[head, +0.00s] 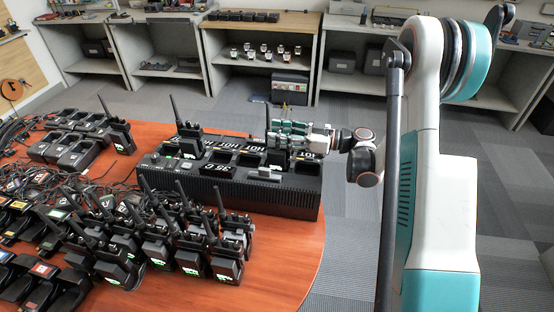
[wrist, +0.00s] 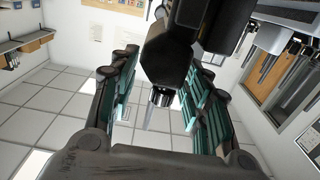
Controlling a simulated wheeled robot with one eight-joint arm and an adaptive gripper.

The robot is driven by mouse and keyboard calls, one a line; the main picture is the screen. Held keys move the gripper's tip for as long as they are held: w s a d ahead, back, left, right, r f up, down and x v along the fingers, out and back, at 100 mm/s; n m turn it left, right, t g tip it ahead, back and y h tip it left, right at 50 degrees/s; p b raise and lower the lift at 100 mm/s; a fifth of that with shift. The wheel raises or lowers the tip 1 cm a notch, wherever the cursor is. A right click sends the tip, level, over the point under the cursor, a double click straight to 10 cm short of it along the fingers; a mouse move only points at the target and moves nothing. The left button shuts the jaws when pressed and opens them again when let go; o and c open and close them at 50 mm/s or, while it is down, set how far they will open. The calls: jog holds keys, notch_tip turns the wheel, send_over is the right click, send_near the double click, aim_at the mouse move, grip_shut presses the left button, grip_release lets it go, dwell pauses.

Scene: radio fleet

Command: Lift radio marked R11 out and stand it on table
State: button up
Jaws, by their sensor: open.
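A long black multi-slot charger (head: 250,195) stands on the orange-brown table (head: 285,268). A black radio (head: 188,140) with an upright antenna stands in its left part. Another dark radio (head: 277,158) shows at its right end, partly covered by my gripper (head: 275,131). My gripper reaches in from the right above that end, its green-padded fingers level. In the wrist view my gripper (wrist: 160,80) is open, with a dark blocky thing and a silver knob-like part between or just beyond its fingers; I cannot tell whether they touch. No R11 mark is legible.
Several black radios (head: 158,247) stand close together in front of the charger. One radio (head: 121,138) stands alone behind left, near empty chargers (head: 80,150) and tangled cables. Bare tabletop lies at the front right, by the rounded edge.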

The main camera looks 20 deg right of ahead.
jog(key=shift+w+a, duration=0.15)
jog(key=shift+a, duration=0.05)
grip_shut()
jog(key=shift+r, duration=0.15)
